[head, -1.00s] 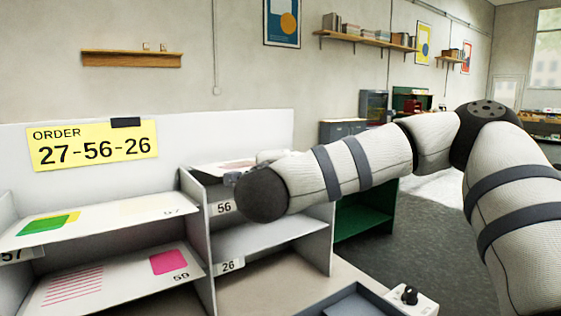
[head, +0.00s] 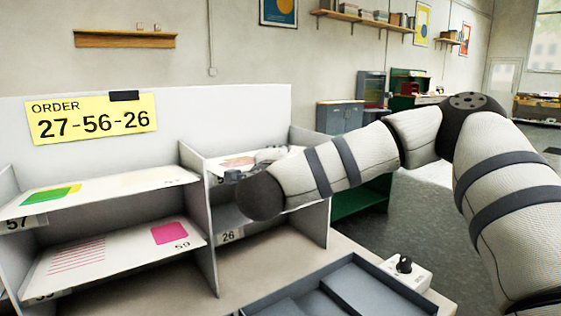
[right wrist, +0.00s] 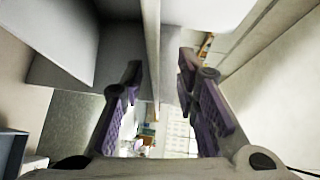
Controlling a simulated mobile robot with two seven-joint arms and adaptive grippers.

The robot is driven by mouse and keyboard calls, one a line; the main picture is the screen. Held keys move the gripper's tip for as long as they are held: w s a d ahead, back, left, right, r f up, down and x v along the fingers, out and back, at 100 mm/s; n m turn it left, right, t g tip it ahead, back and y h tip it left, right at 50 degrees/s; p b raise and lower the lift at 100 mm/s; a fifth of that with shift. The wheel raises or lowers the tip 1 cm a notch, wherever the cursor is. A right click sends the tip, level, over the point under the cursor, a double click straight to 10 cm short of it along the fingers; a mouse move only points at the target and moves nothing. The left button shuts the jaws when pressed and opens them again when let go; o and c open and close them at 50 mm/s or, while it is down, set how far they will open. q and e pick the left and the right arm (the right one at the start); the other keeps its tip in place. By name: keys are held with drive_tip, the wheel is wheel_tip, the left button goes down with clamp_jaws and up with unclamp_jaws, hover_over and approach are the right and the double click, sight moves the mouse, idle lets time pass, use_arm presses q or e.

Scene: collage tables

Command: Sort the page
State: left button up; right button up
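A yellow order card (head: 92,118) reading 27-56-26 is on the back panel. Below it is a white rack of compartments (head: 197,205). At its left, a page with a green and yellow print (head: 50,196) lies on the upper shelf, and a page with a pink block (head: 170,233) marked 59 lies on the lower one. A page with a faint reddish print (head: 237,161) lies on the right upper shelf. My right gripper (head: 255,166) is there, partly hidden by my wrist. In the right wrist view its fingers (right wrist: 160,68) are apart, with a pale panel edge between them. My left gripper is out of view.
A dark grey divided tray (head: 335,290) stands at the front, with a white box with a black knob (head: 404,266) beside it. Labels 57 (head: 17,224) and 26 (head: 229,236) mark shelf edges. The lower compartment above label 26 looks empty where visible.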

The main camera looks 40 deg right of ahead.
drive_tip(key=v, duration=1.2)
